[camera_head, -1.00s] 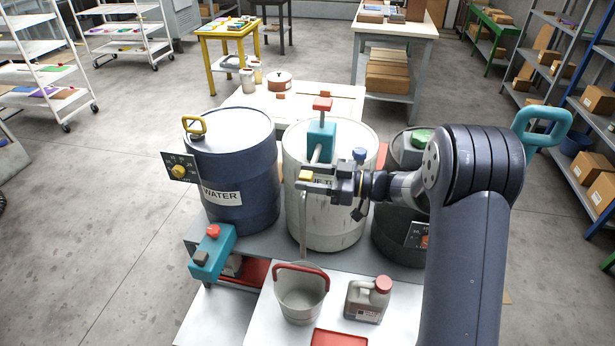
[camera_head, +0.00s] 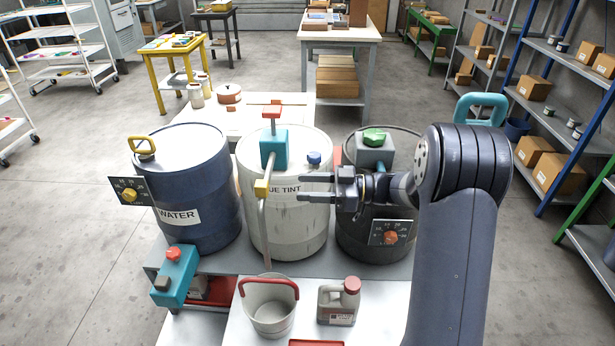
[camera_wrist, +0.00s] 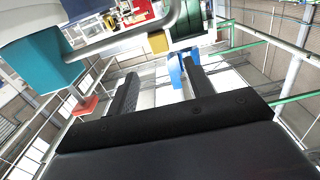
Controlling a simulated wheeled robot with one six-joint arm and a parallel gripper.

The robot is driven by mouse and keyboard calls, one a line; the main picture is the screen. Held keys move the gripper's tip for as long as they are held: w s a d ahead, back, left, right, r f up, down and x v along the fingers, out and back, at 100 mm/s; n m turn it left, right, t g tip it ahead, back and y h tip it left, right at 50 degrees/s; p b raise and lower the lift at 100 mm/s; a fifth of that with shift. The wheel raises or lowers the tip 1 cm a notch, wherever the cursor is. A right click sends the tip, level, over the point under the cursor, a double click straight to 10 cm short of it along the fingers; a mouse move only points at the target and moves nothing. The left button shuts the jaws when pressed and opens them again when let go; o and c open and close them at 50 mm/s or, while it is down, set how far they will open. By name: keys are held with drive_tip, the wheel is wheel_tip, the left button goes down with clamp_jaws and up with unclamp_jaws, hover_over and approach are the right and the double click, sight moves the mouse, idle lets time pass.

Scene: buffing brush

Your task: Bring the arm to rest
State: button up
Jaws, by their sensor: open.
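My gripper (camera_head: 318,187) is open and empty. In the head view it points left, in front of the gap between the white blue-tint drum (camera_head: 290,225) and the dark drum (camera_head: 360,240). Its fingers end a little right of the yellow piece (camera_head: 262,187) on the drum's grey spout pipe, apart from it. In the wrist view the two dark fingers (camera_wrist: 158,92) are spread with nothing between them. The teal tap body (camera_wrist: 42,62) and the yellow piece (camera_wrist: 158,42) show beyond them.
A blue water drum (camera_head: 197,185) stands at left. A bucket with a red handle (camera_head: 270,315) and a grey jug with a red cap (camera_head: 338,305) stand on the front bench. A teal box (camera_head: 175,277) juts out at front left. Shelves and tables stand behind, with open floor between.

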sight(255, 186)
drive_tip(key=a, duration=0.3)
drive_tip(key=a+p, duration=0.1)
drive_tip(key=a, duration=0.7)
drive_tip(key=shift+w+p, duration=0.3)
drive_tip(key=shift+w, duration=0.05)
drive_tip(key=shift+a+t, duration=0.25)
drive_tip(key=shift+t, duration=0.05)
drive_tip(key=shift+d, duration=0.1)
drive_tip(key=shift+d, duration=0.2)
drive_tip(key=d+b, duration=0.2)
drive_tip(key=d, duration=0.9)
drive_tip(key=shift+m, duration=0.3)
drive_tip(key=a+p, duration=0.1)
drive_tip(key=a, duration=1.1)
drive_tip(key=shift+a, duration=0.25)
drive_tip(key=shift+w+a+m+t, duration=0.2)
drive_tip(key=shift+a+m+t, duration=0.3)
drive_tip(key=shift+a+t, duration=0.4)
